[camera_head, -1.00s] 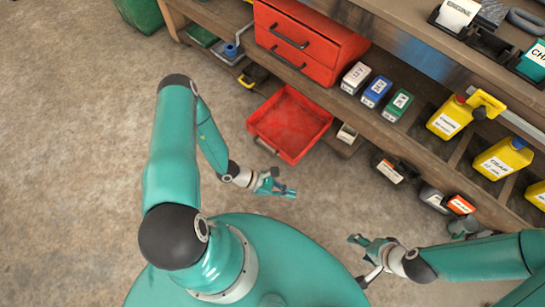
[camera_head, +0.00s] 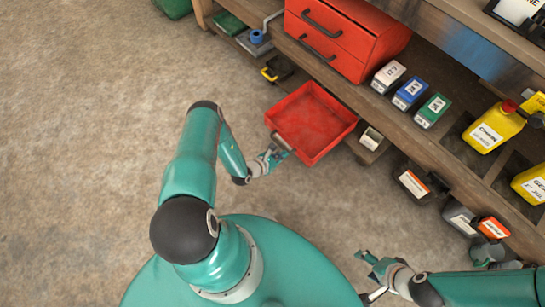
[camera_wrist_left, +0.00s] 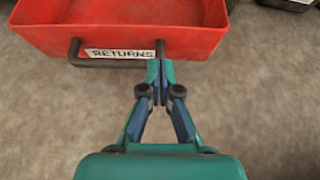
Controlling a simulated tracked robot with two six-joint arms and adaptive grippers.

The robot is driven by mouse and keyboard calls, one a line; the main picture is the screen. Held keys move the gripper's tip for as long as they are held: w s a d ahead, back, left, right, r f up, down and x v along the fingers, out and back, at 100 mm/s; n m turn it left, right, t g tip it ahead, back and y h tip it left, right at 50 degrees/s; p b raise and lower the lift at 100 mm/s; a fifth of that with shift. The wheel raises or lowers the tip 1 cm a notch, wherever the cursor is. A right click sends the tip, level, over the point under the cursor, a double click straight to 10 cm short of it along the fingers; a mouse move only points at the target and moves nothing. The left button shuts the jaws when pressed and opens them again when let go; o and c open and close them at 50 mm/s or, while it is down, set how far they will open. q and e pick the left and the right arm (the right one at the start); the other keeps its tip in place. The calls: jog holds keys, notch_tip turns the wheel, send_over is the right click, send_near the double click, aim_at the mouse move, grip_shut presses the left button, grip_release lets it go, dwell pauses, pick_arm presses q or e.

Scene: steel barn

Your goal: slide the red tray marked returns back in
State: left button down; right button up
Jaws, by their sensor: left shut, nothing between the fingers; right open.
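The red tray (camera_head: 311,119) sticks out from the lower part of the bench, open at the top and empty. In the left wrist view its front wall (camera_wrist_left: 195,46) carries a white label (camera_wrist_left: 119,53) reading RETURNS and a dark bar handle (camera_wrist_left: 82,60). My left gripper (camera_head: 275,154) is shut and empty, at the tray's front. In the left wrist view its fingertips (camera_wrist_left: 158,68) are at the right end of the handle; I cannot tell whether they touch it. My right gripper (camera_head: 369,261) is open and empty, lower right, away from the tray.
A red two-drawer cabinet (camera_head: 341,38) stands on the bench (camera_head: 440,140) above the tray. Small labelled boxes (camera_head: 410,92) and yellow containers (camera_head: 494,127) stand to the right. A small box (camera_head: 371,139) is right beside the tray. The floor (camera_head: 100,130) at left is clear.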

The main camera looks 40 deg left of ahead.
pick_arm(q)
jog(key=w, duration=0.5)
jog(key=shift+d+f+b, duration=0.2)
jog(key=shift+f+b, duration=0.05)
jog(key=shift+b, duration=0.15)
